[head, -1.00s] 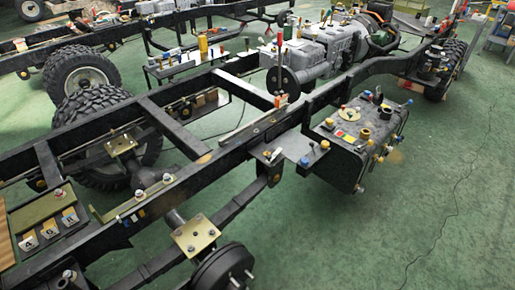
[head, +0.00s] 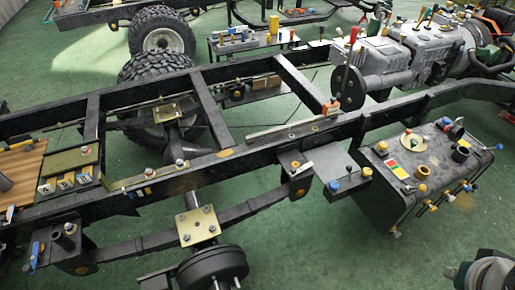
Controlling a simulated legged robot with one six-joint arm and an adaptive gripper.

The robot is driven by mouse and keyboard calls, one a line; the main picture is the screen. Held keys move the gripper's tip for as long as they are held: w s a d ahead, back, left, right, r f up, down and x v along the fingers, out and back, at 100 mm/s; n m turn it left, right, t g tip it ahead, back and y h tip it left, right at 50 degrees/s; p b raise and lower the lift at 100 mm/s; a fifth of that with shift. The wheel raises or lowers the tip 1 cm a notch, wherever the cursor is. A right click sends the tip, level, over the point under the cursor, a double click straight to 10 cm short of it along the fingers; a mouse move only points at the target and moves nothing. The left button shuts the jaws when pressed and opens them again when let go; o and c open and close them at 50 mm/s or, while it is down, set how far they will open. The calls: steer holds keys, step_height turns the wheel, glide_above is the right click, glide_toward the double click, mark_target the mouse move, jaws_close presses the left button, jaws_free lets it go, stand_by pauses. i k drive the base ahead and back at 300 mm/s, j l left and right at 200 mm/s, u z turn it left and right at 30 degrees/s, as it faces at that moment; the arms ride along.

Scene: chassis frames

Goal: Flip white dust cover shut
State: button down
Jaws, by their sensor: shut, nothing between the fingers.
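I cannot make out a white dust cover for certain. A small whitish piece (head: 303,167) lies on the dark bracket plate (head: 322,158) beside the near chassis rail, too small to tell whether it is a cover. Several small pale lettered tags (head: 66,182) sit on the left part of the frame. A grey and dark green rounded part shows at the bottom right edge and may belong to my arm. My gripper's fingers are not in view.
A black tank (head: 430,175) with several coloured fittings hangs outside the near rail (head: 240,160). A hub drum (head: 212,268) juts out at the bottom. A grey gearbox (head: 385,65) and a small bench (head: 262,45) stand behind. Green floor (head: 330,255) is open in front.

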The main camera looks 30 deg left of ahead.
mark_target(294, 171)
steer(key=i+j+u, duration=0.15)
steer(key=i+u, duration=0.25)
steer(key=i, duration=0.25)
steer(key=i+l+u, duration=0.1)
steer(key=i+u, duration=0.3)
steer(key=i, duration=0.3)
